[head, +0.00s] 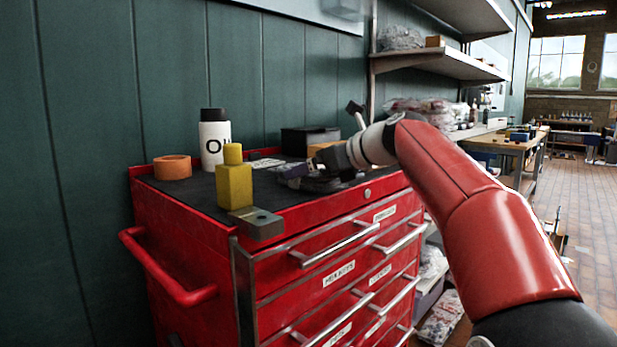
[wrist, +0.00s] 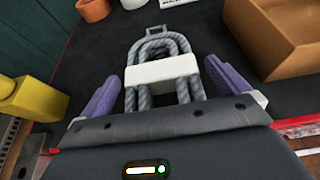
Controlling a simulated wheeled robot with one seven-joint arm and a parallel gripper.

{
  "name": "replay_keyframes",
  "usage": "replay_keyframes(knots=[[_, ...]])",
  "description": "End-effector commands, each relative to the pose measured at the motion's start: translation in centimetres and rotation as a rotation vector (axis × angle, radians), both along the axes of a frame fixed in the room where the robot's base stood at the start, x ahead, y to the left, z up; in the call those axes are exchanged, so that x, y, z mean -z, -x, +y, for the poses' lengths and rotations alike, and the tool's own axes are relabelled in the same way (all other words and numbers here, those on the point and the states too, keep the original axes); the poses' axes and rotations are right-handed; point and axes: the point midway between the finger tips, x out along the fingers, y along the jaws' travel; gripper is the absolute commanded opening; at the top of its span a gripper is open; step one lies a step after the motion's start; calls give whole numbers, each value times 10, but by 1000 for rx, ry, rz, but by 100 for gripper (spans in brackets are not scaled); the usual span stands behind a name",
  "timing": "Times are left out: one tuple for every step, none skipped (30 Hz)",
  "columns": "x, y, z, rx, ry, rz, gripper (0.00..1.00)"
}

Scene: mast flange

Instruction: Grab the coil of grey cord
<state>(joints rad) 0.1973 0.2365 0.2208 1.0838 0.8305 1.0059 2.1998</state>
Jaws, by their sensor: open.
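The coil of grey cord (wrist: 148,51) lies on the dark top of the red tool chest, bound by a white band (wrist: 162,69). In the wrist view it sits between and just ahead of the purple fingers of my gripper (wrist: 162,88). The fingers are open, one on each side of the coil, with a gap on both sides. The near end of the coil is hidden behind the gripper body. In the head view my gripper (head: 290,177) is low over the chest top, and I cannot make out the coil clearly there.
On the chest (head: 190,215) stand a yellow block-like object (head: 234,184), a white bottle with black cap (head: 214,140), an orange ring (head: 172,167) and a black box (head: 309,138). A cardboard box (wrist: 272,38) is close right of my gripper. The wall is behind.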

Motion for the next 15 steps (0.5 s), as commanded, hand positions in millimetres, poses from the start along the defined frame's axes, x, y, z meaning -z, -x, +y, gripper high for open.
replay_keyframes(knots=[[1,-2,2,1,0,-2,100],[1,-2,2,1,0,-2,100],[1,-2,2,1,0,-2,100],[1,-2,2,1,0,-2,100],[1,-2,2,1,0,-2,100],[1,-2,2,1,1,-1,100],[1,-2,2,1,1,-1,100],[1,-2,2,1,1,-1,100],[1,-2,2,1,1,-1,95],[1,-2,2,1,1,-1,91],[1,-2,2,1,1,-1,87],[1,-2,2,1,1,-1,82],[1,-2,2,1,1,-1,78],[1,-2,2,1,1,-1,74],[1,-2,2,1,1,-1,69]])
